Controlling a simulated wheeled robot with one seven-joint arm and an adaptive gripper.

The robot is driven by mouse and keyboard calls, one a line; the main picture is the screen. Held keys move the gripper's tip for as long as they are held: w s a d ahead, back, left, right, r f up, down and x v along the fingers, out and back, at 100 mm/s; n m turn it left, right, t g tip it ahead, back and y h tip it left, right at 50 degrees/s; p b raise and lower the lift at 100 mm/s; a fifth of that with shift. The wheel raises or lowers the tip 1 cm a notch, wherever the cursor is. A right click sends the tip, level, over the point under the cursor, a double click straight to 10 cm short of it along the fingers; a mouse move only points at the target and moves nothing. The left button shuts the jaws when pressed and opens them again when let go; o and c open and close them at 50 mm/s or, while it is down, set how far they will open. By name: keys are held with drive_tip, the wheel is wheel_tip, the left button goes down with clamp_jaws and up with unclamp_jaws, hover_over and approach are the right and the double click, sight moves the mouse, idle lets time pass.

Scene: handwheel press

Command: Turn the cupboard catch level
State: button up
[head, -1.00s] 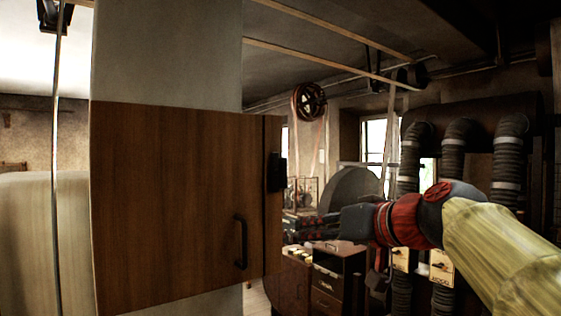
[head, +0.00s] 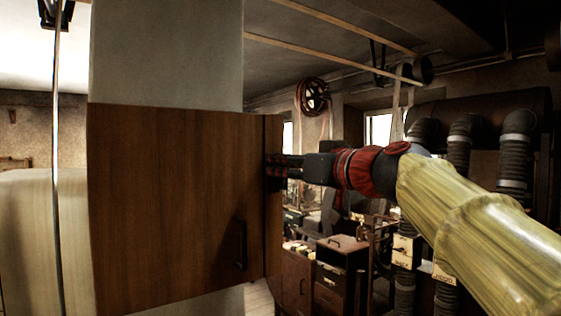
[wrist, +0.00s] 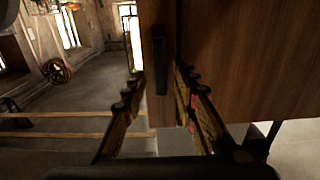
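The wooden cupboard (head: 165,210) fills the left of the head view, with a black pull handle (head: 242,247) low on its door. In the wrist view the catch (wrist: 160,62) is a narrow black bar on the cupboard's side edge, its long side up and down in that picture. My gripper (head: 274,165) is at this edge in the head view and hides most of the catch. In the wrist view my gripper (wrist: 160,78) is open, with one finger on each side of the catch. I cannot tell whether either finger touches it.
A pale pillar (head: 165,55) rises above the cupboard. Drawer cabinets (head: 335,275) and ribbed hoses (head: 515,160) stand further back on the right. The space just right of the cupboard holds only my arm.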

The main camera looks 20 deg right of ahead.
drive_tip(key=shift+w+a, duration=0.15)
drive_tip(key=shift+w, duration=0.2)
drive_tip(key=shift+c, duration=0.2)
clamp_jaws()
